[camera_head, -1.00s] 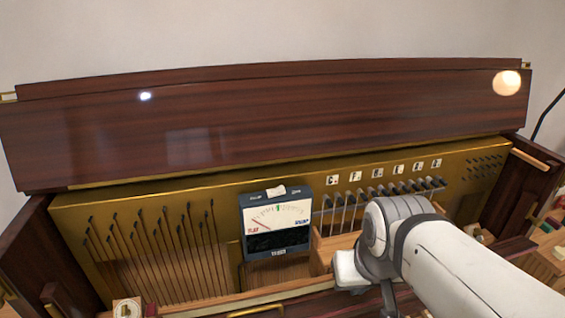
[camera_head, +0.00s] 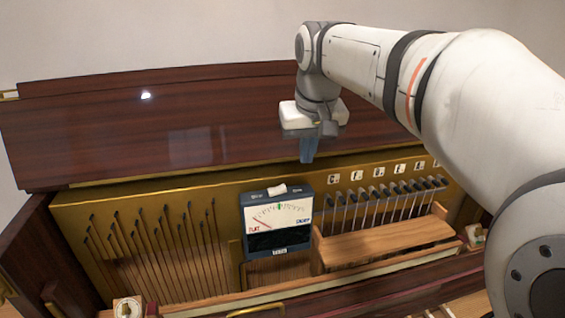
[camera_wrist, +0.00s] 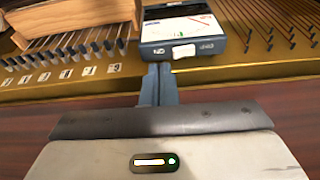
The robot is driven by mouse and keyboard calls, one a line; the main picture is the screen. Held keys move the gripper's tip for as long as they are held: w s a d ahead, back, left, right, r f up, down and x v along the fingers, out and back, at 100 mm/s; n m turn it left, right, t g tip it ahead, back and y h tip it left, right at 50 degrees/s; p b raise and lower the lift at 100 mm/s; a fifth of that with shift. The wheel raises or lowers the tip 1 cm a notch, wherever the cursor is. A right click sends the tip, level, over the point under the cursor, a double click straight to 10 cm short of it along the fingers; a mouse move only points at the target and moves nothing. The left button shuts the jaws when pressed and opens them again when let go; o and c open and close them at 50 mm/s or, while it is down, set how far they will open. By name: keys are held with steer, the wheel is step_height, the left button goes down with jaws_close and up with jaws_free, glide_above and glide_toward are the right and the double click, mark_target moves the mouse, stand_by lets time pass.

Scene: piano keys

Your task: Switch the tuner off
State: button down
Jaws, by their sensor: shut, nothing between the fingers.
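The tuner (camera_head: 278,222) is a dark blue box with a white needle dial, standing against the brass plate inside the piano. A white rocker switch (camera_head: 277,190) sits on its top face, and it also shows in the wrist view (camera_wrist: 184,51). My gripper (camera_head: 308,160) is shut and empty, its blue fingers pointing down. In the head view it is above and to the right of the tuner. In the wrist view the fingertips (camera_wrist: 159,70) appear just short of the tuner's top edge, slightly left of the switch. I cannot tell if they touch anything.
A wooden shelf (camera_head: 385,243) and a row of tuning pins (camera_head: 390,190) lie right of the tuner. Thin rods (camera_head: 150,245) stand to its left. The raised dark lid (camera_head: 200,135) is behind. The space above the tuner is free.

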steer(key=w+a+r, duration=0.1)
steer(key=w, duration=0.1)
steer(key=w+a+r, duration=0.1)
steer(key=shift+w+a+r, duration=0.35)
steer(key=shift+a, duration=0.05)
steer(key=shift+a, duration=0.1)
steer(key=shift+s+a+r+p, duration=0.15)
steer(key=shift+a+r+p, duration=0.2)
steer(key=shift+a, duration=0.25)
steer(key=a+p+v, duration=0.2)
steer(key=p+v, duration=0.1)
steer(key=v, duration=1)
steer(key=shift+w+a+r, duration=0.2)
steer(key=shift+w+r, duration=0.1)
steer(key=shift+r, duration=0.25)
